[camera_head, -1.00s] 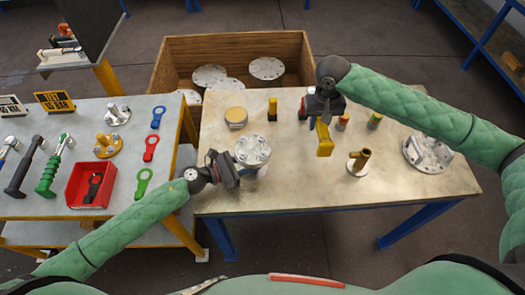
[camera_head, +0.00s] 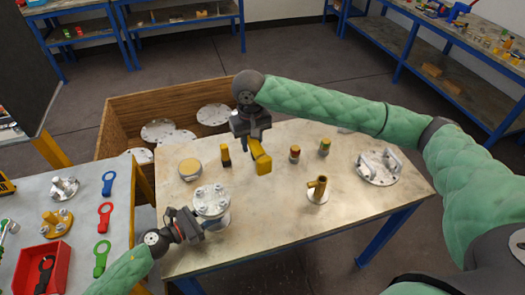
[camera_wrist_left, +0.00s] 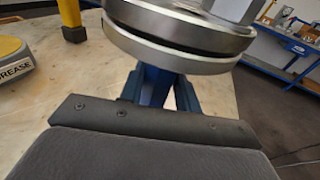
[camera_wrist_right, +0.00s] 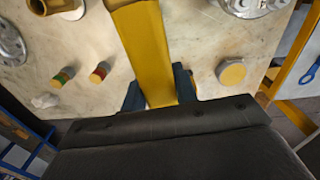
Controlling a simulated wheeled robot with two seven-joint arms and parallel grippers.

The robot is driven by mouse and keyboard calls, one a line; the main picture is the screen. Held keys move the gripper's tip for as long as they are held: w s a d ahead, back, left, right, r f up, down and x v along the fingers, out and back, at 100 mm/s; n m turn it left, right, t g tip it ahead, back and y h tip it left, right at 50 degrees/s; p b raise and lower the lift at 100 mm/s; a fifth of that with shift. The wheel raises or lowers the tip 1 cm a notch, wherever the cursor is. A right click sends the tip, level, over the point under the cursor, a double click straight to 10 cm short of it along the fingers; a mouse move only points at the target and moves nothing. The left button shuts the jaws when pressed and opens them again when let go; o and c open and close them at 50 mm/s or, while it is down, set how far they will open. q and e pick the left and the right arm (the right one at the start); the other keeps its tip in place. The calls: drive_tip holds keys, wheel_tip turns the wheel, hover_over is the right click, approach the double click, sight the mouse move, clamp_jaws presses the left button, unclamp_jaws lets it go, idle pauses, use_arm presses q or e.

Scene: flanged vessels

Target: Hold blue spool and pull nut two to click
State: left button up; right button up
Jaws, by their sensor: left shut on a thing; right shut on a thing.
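The flanged spool (camera_head: 212,204) stands upright at the table's front left, with a round metal top flange carrying several nuts or bolts. My left gripper (camera_head: 198,230) is shut on it just below the flange. The left wrist view shows the flange edge (camera_wrist_left: 180,45) close above the jaws; blue parts show beneath it, but I cannot tell spool from fingers. My right gripper (camera_head: 254,140) is shut on a yellow tool (camera_head: 261,162), held over the table behind and right of the spool, apart from the flange. The right wrist view shows the yellow bar (camera_wrist_right: 147,50) between dark blue fingers. Nut two cannot be singled out.
A grease tin (camera_head: 190,169) and a black-yellow item (camera_head: 226,155) stand behind the spool. A brass fitting (camera_head: 318,188), two small banded cylinders (camera_head: 295,154) and a flange with handles (camera_head: 378,167) are to the right. A wooden crate (camera_head: 115,120) is behind. The table's front middle is clear.

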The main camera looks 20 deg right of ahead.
drive_tip(key=shift+s+a+f+n, duration=0.55)
drive_tip(key=shift+f+n, duration=0.1)
drive_tip(key=shift+n, duration=3.65)
drive_tip(key=shift+s+a+f+n, duration=0.45)
drive_tip(key=shift+f+n, duration=0.2)
drive_tip(key=shift+n, duration=3.65)
drive_tip(key=shift+s+a+f+n, duration=0.45)
drive_tip(key=shift+a+f+n, duration=0.2)
drive_tip(key=shift+n, duration=3.65)
drive_tip(key=shift+f, duration=1.2)
